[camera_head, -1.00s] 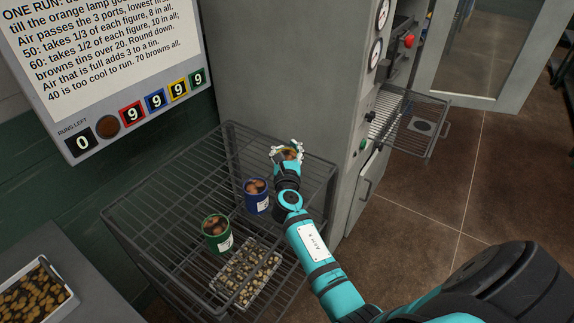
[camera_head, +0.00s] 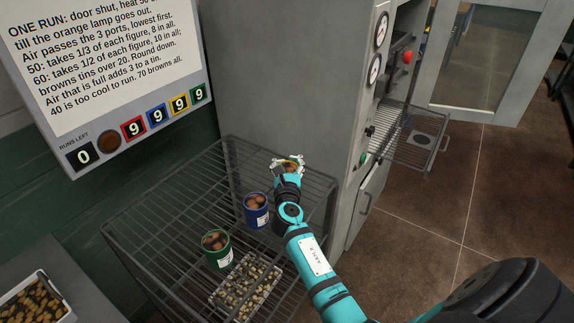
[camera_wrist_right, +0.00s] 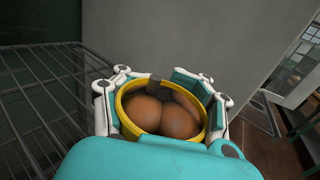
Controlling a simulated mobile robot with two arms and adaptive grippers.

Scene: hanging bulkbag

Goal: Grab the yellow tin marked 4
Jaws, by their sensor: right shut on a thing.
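The yellow tin (camera_wrist_right: 164,107) sits between the fingers of my right gripper (camera_wrist_right: 160,95) in the right wrist view, with brown round contents inside. My right gripper is shut on its sides. In the head view the right gripper (camera_head: 288,166) is over the back right of the wire rack, with a little of the tin (camera_head: 290,163) showing. The tin's number is hidden in both views. I cannot tell if its base touches the rack. My left gripper is not in view.
On the wire rack (camera_head: 150,190) stand a blue tin (camera_head: 256,211) and a green tin (camera_head: 217,249), with a tray of pale pieces (camera_head: 247,286) in front. A grey cabinet (camera_head: 290,80) rises behind. A sign (camera_head: 105,60) hangs at the left. Another tray (camera_head: 35,300) lies lower left.

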